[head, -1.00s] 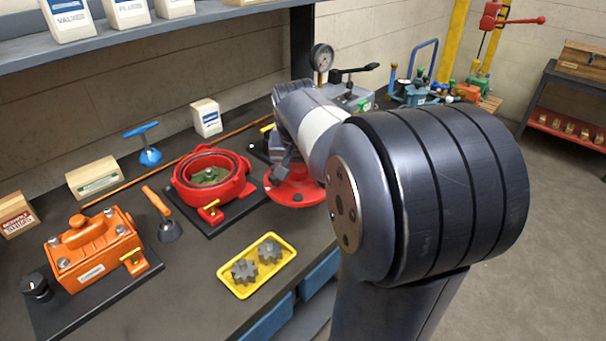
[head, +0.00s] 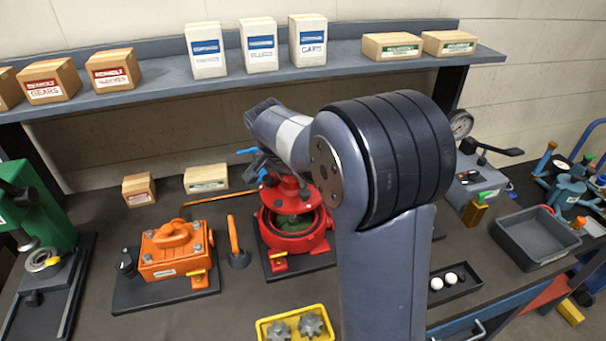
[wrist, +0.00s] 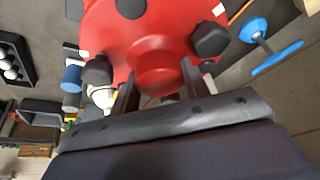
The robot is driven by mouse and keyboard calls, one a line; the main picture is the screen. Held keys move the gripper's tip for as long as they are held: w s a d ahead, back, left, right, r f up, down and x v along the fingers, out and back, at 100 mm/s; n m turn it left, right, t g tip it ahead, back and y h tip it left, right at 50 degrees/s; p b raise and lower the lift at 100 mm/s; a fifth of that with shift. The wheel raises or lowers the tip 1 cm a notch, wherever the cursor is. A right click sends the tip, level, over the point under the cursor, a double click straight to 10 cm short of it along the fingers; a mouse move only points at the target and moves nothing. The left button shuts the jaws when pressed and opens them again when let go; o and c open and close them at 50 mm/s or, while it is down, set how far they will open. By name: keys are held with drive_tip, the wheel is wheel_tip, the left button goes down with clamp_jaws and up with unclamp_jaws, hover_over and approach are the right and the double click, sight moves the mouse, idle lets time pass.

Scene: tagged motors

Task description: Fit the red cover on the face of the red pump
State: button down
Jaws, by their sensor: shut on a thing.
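The red pump (head: 305,241) stands open on its dark base on the bench, with dark green parts showing inside its round rim. The red cover (head: 293,202) hangs over the rear part of that opening, with the front of the opening uncovered; the exact gap is hard to tell. My gripper (wrist: 158,88) is shut on the knob of the cover, whose red disc with dark bolt heads fills the top of the wrist view (wrist: 150,32). In the head view my arm partly hides the gripper and the pump's right side.
An orange gearbox (head: 162,271) and an orange-handled tool (head: 234,245) stand left of the pump. A yellow tray (head: 262,329) with grey gears lies in front. A black tray (head: 462,291) and a grey bin (head: 507,246) are at right. A shelf (head: 150,92) with boxes overhangs behind.

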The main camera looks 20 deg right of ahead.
drive_tip(key=shift+f+b, duration=1.5)
drive_tip(key=shift+f, duration=0.75)
drive_tip(key=shift+f+b, duration=1.85)
drive_tip(key=shift+f, duration=0.05)
drive_tip(key=c, duration=1.1)
unclamp_jaws()
drive_tip(key=o, duration=0.4)
drive_tip(key=shift+s+f, duration=0.1)
drive_tip(key=shift+f, duration=0.05)
drive_tip(key=shift+r+p, duration=2.05)
drive_tip(key=shift+r, duration=1.1)
drive_tip(key=shift+a, duration=0.1)
drive_tip(key=b+v, duration=0.1)
drive_tip(key=v, duration=0.9)
drive_tip(key=shift+s+a+r, duration=0.1)
drive_tip(key=shift+r, duration=0.25)
